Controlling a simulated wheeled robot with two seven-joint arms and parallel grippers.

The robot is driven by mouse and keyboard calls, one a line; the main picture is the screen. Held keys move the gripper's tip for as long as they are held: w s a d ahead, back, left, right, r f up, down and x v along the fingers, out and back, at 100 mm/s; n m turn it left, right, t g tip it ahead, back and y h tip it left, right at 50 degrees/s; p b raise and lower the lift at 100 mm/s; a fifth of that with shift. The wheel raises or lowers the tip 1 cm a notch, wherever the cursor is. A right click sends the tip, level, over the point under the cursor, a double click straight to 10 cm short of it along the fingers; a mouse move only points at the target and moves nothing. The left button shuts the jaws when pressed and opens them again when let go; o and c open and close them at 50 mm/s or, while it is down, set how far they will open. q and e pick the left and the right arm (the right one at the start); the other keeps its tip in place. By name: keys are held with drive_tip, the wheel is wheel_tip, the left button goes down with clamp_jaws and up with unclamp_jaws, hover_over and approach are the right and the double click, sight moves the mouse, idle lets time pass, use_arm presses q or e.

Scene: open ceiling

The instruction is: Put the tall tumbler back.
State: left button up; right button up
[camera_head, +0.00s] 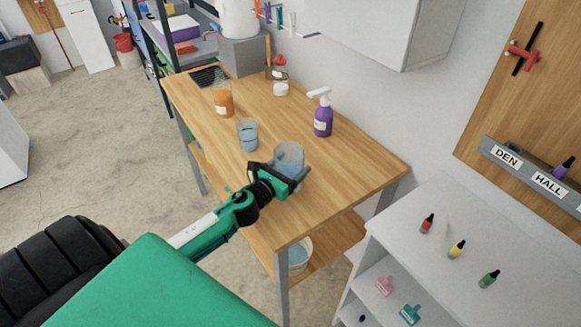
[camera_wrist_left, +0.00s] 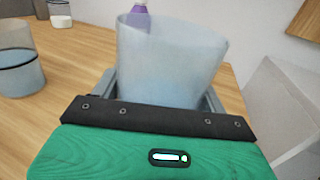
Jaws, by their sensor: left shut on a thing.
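The tall tumbler (camera_head: 289,157) is a clear, pale bluish cup, standing about upright at the front part of the wooden table (camera_head: 330,165). My left gripper (camera_head: 284,178) is shut on it from the near side. In the left wrist view the tumbler (camera_wrist_left: 170,60) fills the space between the two grey fingers (camera_wrist_left: 165,95). Its base is hidden by the gripper, so I cannot tell whether it touches the table. My right gripper is not in view.
A second clear cup with a dark band (camera_head: 247,134), an orange bottle (camera_head: 223,100), and a purple spray bottle (camera_head: 322,115) stand on the table. A white shelf unit (camera_head: 465,225) with small bottles is at the right. Table top right of the tumbler is clear.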

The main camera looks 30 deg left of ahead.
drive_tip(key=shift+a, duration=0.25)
use_arm(q)
drive_tip(key=o, duration=0.9)
drive_tip(key=shift+f, duration=0.2)
drive_tip(key=o, duration=0.5)
drive_tip(key=shift+c, duration=0.2)
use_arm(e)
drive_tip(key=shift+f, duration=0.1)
use_arm(q)
drive_tip(key=shift+s+r, duration=0.1)
drive_tip(key=shift+r, duration=0.05)
drive_tip(key=s+b, duration=0.1)
drive_tip(key=s, duration=0.2)
drive_tip(key=s+b, duration=0.1)
drive_tip(key=s, duration=0.6)
drive_tip(key=shift+s+a+b, duration=0.15)
drive_tip(key=shift+a+b, duration=0.25)
drive_tip(key=shift+s, duration=0.75)
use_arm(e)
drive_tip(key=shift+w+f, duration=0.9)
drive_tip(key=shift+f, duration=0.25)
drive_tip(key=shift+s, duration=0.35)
